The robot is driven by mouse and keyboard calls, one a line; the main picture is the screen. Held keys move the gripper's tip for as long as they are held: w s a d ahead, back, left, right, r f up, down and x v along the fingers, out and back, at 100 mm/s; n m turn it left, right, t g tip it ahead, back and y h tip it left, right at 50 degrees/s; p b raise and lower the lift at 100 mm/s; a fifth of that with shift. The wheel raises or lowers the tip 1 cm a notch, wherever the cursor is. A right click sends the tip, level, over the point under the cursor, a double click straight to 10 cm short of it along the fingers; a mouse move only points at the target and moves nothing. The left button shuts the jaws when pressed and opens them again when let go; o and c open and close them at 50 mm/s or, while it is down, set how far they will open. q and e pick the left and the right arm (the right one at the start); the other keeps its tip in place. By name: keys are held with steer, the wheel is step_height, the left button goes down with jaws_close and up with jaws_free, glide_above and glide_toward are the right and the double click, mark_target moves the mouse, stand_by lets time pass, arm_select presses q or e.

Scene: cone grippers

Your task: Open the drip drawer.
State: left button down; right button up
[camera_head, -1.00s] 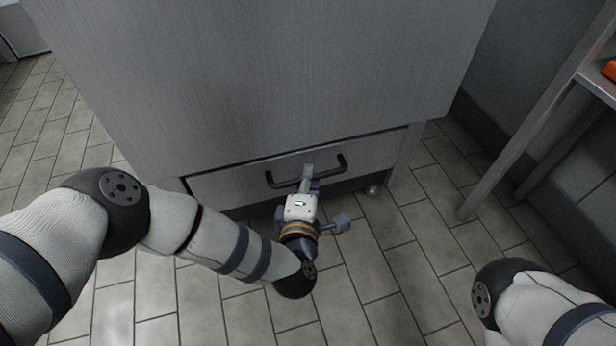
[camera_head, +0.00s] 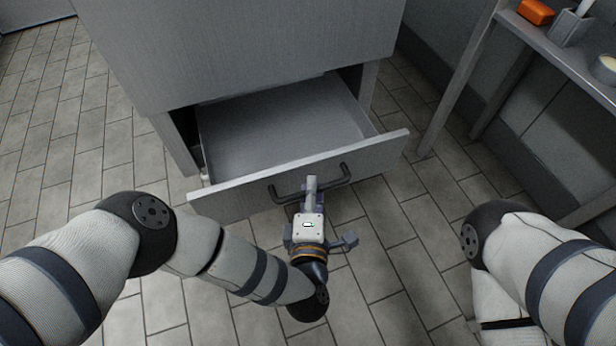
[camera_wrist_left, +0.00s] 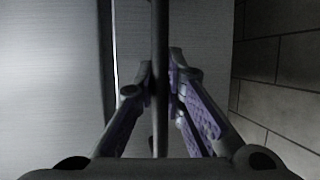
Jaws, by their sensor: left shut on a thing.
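The drip drawer (camera_head: 262,135) is pulled well out from the bottom of the grey metal cabinet, and its inside looks empty. Its dark bar handle (camera_head: 334,178) runs across the front panel. My left gripper (camera_head: 311,186) is at the middle of this handle. In the left wrist view the handle (camera_wrist_left: 160,60) runs between the purple-padded fingers of the left gripper (camera_wrist_left: 160,95), which are shut on it. My right arm shows at the lower right, but its gripper is out of view.
The grey cabinet (camera_head: 240,45) stands above and behind the drawer. A metal shelf table (camera_head: 560,55) at the right holds an orange block (camera_head: 536,12), a grey holder (camera_head: 570,28) and a pale round item (camera_head: 606,66). Tiled floor (camera_head: 390,240) is clear in front and left.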

arm_select(q)
steer(key=shift+s+d, duration=0.2)
steer(key=shift+s, duration=0.35)
steer(key=c, duration=1.6)
jaws_free()
steer(key=shift+c, duration=0.2)
steer(key=v, duration=1.2)
